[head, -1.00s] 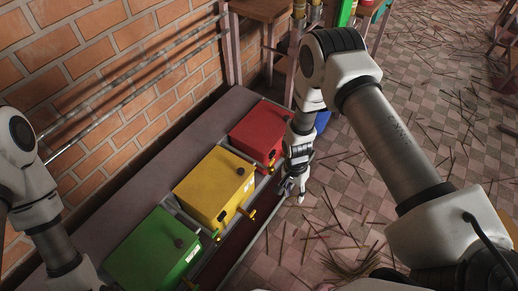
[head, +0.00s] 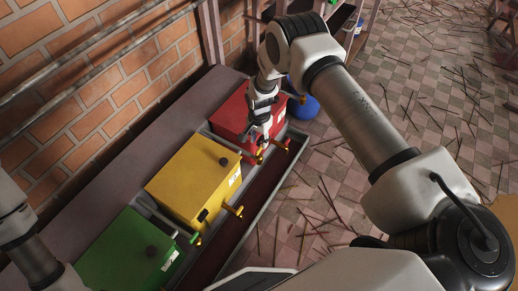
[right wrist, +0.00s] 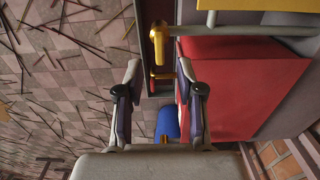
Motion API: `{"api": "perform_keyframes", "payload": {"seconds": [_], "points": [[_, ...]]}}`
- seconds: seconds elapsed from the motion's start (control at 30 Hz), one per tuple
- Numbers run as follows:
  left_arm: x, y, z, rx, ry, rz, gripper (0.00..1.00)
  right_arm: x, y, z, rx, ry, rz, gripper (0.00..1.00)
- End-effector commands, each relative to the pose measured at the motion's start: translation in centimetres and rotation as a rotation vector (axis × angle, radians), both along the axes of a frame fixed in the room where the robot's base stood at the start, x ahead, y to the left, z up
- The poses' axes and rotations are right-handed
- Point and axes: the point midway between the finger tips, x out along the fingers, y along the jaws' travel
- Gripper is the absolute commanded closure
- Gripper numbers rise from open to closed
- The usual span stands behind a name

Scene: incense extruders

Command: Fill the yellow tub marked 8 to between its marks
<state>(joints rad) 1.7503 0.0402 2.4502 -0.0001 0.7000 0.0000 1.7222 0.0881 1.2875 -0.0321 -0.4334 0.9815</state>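The yellow tub (head: 190,180) stands in the middle of a row of three, with a dark knob on its lid and a white label on its front; the number is too small to read. A yellow tap (head: 236,211) and a dark-handled valve stick out from its front. My right gripper (head: 262,137) is at the front of the red tub (head: 232,110), beyond the yellow one. In the right wrist view my right gripper (right wrist: 159,66) is open and empty, with a brass tap (right wrist: 157,45) ahead between the fingertips. My left gripper is out of view.
A green tub (head: 125,250) stands nearest. A dark trough (head: 240,222) runs along the fronts. A blue container (head: 303,106) stands past the red tub. A brick wall closes the left; loose sticks litter the tiled floor.

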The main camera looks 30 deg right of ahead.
Motion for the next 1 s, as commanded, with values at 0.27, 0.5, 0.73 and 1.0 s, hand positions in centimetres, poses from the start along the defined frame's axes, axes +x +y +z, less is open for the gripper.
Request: {"api": "perform_keyframes", "payload": {"seconds": [0.27, 0.5, 0.73, 1.0], "points": [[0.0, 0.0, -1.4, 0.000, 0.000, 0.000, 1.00, 0.0, 0.0, -4.6, 0.001, 0.001, 0.001, 0.62], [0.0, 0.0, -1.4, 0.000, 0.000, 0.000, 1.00, 0.0, 0.0, -4.7, 0.000, 0.000, 0.001, 0.62], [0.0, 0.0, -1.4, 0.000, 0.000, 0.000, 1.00, 0.0, 0.0, -4.7, 0.001, 0.001, 0.001, 1.00], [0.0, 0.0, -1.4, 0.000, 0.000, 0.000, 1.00, 0.0, 0.0, -4.7, 0.001, 0.001, 0.012, 1.00]]}}
